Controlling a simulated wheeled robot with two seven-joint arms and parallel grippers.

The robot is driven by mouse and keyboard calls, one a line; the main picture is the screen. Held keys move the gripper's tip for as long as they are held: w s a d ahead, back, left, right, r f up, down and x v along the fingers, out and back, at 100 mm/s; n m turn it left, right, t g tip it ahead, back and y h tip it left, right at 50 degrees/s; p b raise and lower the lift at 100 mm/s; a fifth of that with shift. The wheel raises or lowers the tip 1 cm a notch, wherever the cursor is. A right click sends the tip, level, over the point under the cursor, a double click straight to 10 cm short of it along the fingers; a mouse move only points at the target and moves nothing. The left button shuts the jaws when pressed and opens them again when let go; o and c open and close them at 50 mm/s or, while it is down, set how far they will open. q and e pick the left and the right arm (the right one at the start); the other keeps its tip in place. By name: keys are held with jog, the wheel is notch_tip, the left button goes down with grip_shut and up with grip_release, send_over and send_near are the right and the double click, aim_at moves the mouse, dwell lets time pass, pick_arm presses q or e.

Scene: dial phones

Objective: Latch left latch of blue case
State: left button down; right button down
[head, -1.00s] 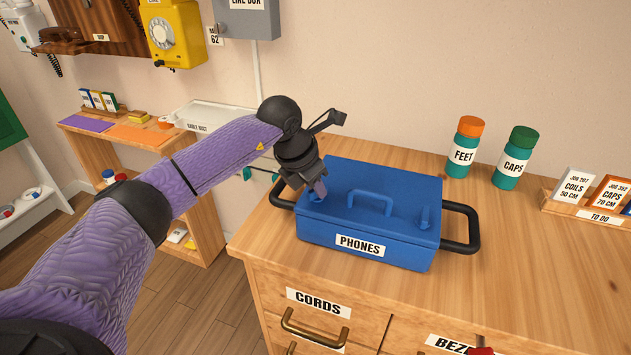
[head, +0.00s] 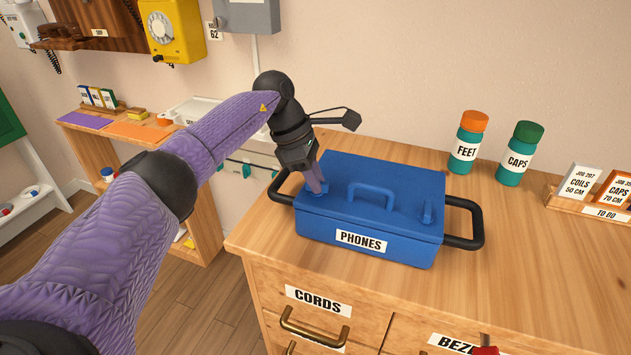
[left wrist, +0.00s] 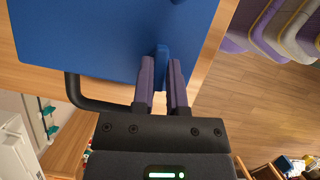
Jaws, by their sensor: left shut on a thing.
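The blue case (head: 370,220) sits on the wooden counter with its lid down and a "PHONES" label on its front. Its right latch (head: 427,212) stands up on the lid. My left gripper (head: 319,188) is at the left end of the lid, shut on the left latch, which it mostly hides in the head view. In the left wrist view the blue latch (left wrist: 162,53) shows between the two purple fingertips, standing up from the lid. My right gripper is not clearly in view; only a small red piece shows at the bottom edge of the head view.
Black side handles (head: 469,222) stick out at both ends of the case. Two teal bottles, FEET (head: 467,142) and CAPS (head: 519,153), stand behind it to the right. A card rack (head: 590,208) is at the far right. The counter right of the case is clear.

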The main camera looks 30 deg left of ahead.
pick_arm(q)
jog(key=shift+f+m+g+b, duration=0.1)
jog(key=shift+m+g+b, duration=0.2)
jog(key=shift+m, duration=0.6)
pick_arm(e)
jog(key=shift+a+f, duration=0.5)
jog(key=shift+f, duration=0.1)
jog(key=shift+s+d, duration=0.1)
pick_arm(q)
jog(key=c, duration=0.6)
grip_release()
jog(key=shift+c, duration=0.2)
pick_arm(e)
jog(key=shift+s+d+r, duration=0.1)
jog(key=shift+d, duration=0.3)
